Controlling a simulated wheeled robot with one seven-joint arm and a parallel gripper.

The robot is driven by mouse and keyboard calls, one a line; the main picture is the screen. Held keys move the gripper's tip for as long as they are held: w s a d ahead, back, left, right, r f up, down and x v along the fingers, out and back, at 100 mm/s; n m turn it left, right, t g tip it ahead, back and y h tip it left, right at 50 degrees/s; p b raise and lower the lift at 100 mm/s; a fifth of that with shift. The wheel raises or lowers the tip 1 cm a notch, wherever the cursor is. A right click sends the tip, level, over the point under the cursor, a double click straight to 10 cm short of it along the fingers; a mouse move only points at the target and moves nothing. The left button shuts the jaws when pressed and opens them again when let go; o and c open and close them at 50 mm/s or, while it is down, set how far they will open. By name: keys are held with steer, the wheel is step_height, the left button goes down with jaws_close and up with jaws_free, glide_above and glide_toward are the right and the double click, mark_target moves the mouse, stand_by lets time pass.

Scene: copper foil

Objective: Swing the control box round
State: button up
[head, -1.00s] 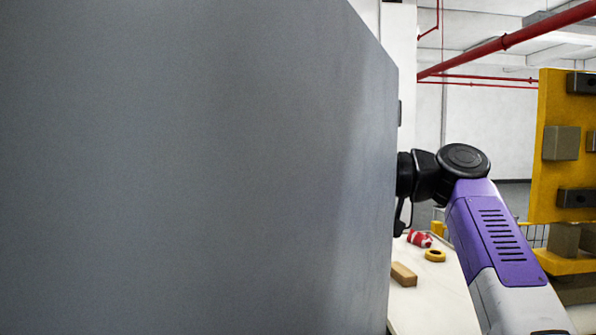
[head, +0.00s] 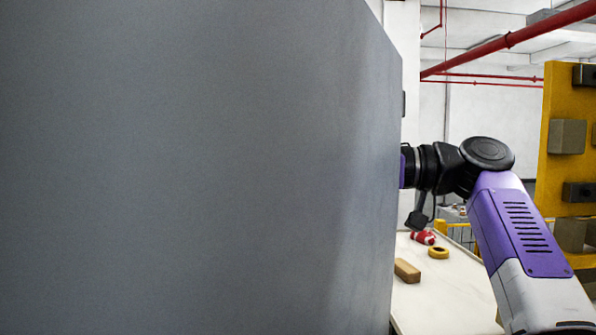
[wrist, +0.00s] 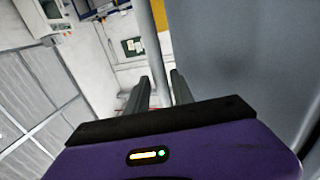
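A large flat grey panel (head: 200,170) fills the left and middle of the head view; I take it to be the control box, seen very close. A small dark piece juts out past its right edge. My gripper's fingers are hidden behind this panel in the head view. In the wrist view a smooth grey surface (wrist: 250,60) stands close on the right, with a grey bar (wrist: 153,45) beside it. My gripper (wrist: 160,80) has its two fingers apart. The bar shows between them, with gaps visible; whether it lies within their reach I cannot tell.
A white table (head: 445,295) holds a brown block (head: 407,271), a yellow ring (head: 438,252) and a red-and-white item (head: 423,237). A yellow rack (head: 560,180) stands at the right. A red pipe (head: 510,40) runs overhead.

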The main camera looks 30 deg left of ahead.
steer(key=shift+b+v, duration=0.55)
steer(key=shift+v, duration=1.95)
